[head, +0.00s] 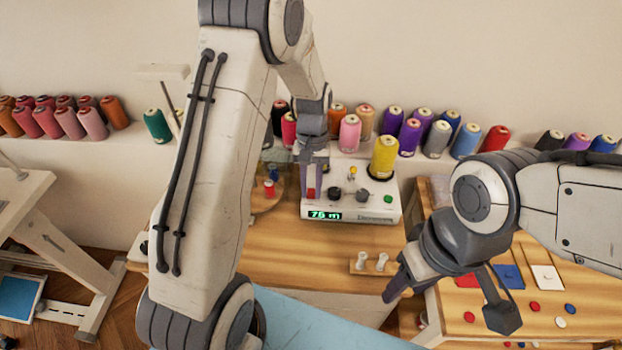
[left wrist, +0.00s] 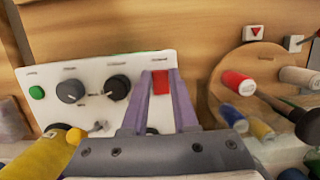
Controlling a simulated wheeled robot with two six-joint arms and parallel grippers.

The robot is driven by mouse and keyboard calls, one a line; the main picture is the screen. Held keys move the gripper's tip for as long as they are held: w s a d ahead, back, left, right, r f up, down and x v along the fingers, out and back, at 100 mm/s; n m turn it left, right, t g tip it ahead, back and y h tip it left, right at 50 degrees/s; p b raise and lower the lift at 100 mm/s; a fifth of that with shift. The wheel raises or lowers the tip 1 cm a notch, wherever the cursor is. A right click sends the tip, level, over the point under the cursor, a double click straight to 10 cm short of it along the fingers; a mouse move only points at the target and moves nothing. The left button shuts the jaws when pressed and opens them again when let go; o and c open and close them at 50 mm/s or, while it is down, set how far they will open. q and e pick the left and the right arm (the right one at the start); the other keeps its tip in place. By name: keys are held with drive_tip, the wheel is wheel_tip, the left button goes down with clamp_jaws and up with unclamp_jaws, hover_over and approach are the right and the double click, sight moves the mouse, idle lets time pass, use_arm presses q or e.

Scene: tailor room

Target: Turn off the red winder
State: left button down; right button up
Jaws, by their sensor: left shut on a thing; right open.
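The winder (head: 350,208) is a white box on the wooden table, with a lit green display reading about 76 m, dark knobs, a green button (head: 388,199) and a yellow cone of thread (head: 383,157) at its back. Its panel also shows in the left wrist view (left wrist: 100,72). A red switch (left wrist: 160,83) sits at one end of the panel. My left gripper (head: 311,186) points down at the panel. In the left wrist view its fingers (left wrist: 160,92) stand either side of the red switch, shut on it. My right gripper (head: 447,303) is open and empty, in front of the table.
Several thread cones (head: 410,136) line the shelf behind the winder. A round wooden plate with small spools (left wrist: 240,82) is beside it. A small holder with two white pegs (head: 370,263) lies in front. Coloured cards and buttons (head: 533,306) lie on the right table.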

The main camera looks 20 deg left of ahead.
sight(312, 188)
use_arm(q)
drive_tip(key=shift+w, duration=0.15)
drive_tip(key=c, duration=0.7)
unclamp_jaws()
drive_tip(key=shift+r, duration=0.1)
drive_tip(key=v, duration=1)
drive_tip(key=shift+w+r, duration=0.1)
drive_tip(key=shift+w, duration=0.1)
